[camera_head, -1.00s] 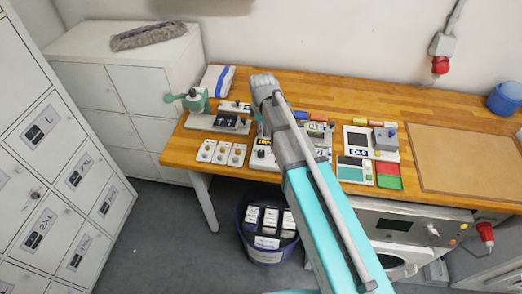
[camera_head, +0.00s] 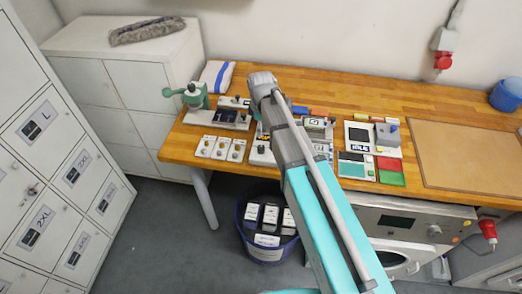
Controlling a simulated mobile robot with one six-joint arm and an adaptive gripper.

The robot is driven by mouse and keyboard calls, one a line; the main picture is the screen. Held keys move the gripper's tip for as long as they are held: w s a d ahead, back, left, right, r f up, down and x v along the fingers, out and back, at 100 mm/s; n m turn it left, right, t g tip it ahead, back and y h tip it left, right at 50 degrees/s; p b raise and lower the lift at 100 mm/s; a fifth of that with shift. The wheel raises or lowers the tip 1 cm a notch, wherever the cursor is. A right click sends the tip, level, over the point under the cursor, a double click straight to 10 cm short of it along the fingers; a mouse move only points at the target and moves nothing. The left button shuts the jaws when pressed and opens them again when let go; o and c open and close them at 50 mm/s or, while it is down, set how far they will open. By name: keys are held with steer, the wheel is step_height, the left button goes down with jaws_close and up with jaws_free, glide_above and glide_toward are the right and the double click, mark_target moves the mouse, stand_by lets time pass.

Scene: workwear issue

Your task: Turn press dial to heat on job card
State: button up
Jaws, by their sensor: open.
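A white-based unit (camera_head: 262,153) with a dark knob and a small yellow display sits at the bench's front edge, partly behind my arm; I cannot tell whether this is the press dial. Another unit (camera_head: 359,135) with a dark screen, a blue-and-white display and a grey block with a blue knob stands to the right of my arm. A small device with a pale screen (camera_head: 318,124) is between them. The job card and its writing cannot be made out for sure. My grey and turquoise arm reaches over the bench; my gripper is hidden.
A brown board (camera_head: 470,155) lies at the right. A blue bin (camera_head: 266,232) with white boxes stands below. Lockers (camera_head: 45,190) close off the left side.

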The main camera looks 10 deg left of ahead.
mark_target(261, 147)
steer(key=shift+f+b, duration=5.45)
steer(key=shift+f, duration=0.3)
jaws_close()
steer(key=shift+m, duration=0.5)
steer(key=m, duration=0.3)
steer(key=shift+m, duration=2.5)
